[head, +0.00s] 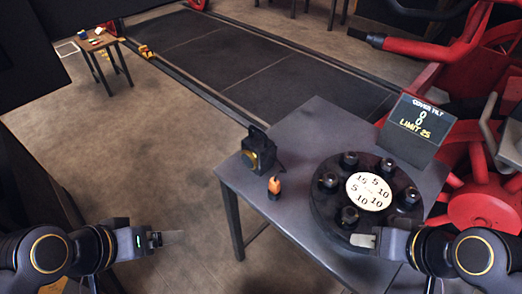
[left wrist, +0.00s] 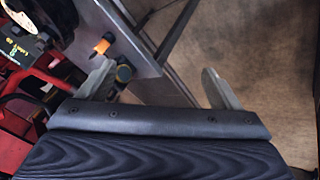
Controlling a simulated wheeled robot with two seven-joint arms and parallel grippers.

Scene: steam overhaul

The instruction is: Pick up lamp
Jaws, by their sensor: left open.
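The lamp (head: 258,150), a black lantern with a round amber lens, stands upright at the table's left corner in the head view. In the left wrist view the lamp (left wrist: 123,73) shows only partly, beside the left-hand finger. My left gripper (head: 172,238) is over the floor left of the table, apart from the lamp.
The grey table (head: 290,140) bears a small orange-topped item (head: 274,187) near the lamp, a round black cover (head: 330,215) with several nuts, and a sign box (head: 415,130). Red machinery (head: 480,170) stands at the right. A small wooden table (head: 100,43) is far left. Floor left of the table is clear.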

